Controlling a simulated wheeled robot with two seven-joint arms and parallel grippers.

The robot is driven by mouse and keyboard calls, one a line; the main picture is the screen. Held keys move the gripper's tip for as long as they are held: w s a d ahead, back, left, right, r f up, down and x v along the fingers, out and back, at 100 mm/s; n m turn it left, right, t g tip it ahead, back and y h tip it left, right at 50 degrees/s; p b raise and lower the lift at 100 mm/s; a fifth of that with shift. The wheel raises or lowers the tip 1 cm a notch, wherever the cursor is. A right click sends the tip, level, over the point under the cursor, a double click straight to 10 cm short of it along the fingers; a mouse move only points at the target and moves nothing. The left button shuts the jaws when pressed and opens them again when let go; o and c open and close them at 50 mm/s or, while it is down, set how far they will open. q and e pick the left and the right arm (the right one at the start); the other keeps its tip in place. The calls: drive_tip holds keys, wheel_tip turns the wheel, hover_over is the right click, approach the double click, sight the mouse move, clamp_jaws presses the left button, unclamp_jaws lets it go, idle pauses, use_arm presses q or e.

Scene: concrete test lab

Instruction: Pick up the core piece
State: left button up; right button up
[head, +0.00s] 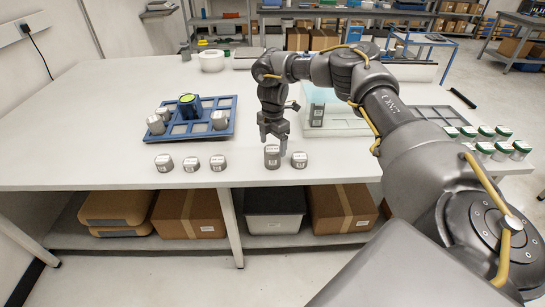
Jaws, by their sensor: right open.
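Several small grey pieces with white labels stand along the table's front edge; I cannot read which label marks the core piece. A taller grey piece (272,157) stands just in front of and below my right gripper. A shorter grey piece (299,161) is just right of it. Three more form a row to the left, one of them a grey piece (217,163). My right gripper (274,136) points down, open, with its fingertips close above or behind the taller piece; contact is unclear. My left gripper is out of view.
A blue compartment tray (225,133) at left holds grey pieces and a dark blue block with a green top (189,105). Several green-topped pieces (485,148) stand at right. Boxes sit on the shelf below.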

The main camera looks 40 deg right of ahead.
sight(272, 148)
wheel_tip(272, 148, down, 5)
drive_tip(key=shift+a+r+p, duration=0.1)
drive_tip(key=shift+r+p, duration=0.1)
drive_tip(key=shift+p, duration=0.7)
drive_tip(key=shift+f, duration=0.2)
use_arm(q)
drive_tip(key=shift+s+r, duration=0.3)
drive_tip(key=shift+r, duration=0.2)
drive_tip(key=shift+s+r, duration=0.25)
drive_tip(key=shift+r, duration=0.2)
use_arm(e)
drive_tip(key=c, duration=1.4)
drive_tip(key=shift+r, duration=0.1)
drive_tip(key=shift+c, duration=0.2)
drive_tip(key=shift+w+r+b, duration=0.1)
drive_tip(key=shift+r+b, duration=0.45)
use_arm(q)
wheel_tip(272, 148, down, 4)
drive_tip(key=b, duration=0.2)
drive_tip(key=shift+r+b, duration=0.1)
drive_tip(key=shift+b, duration=0.25)
use_arm(e)
drive_tip(key=s+a+r, duration=1)
drive_tip(key=r, duration=0.1)
drive_tip(key=shift+r, duration=0.4)
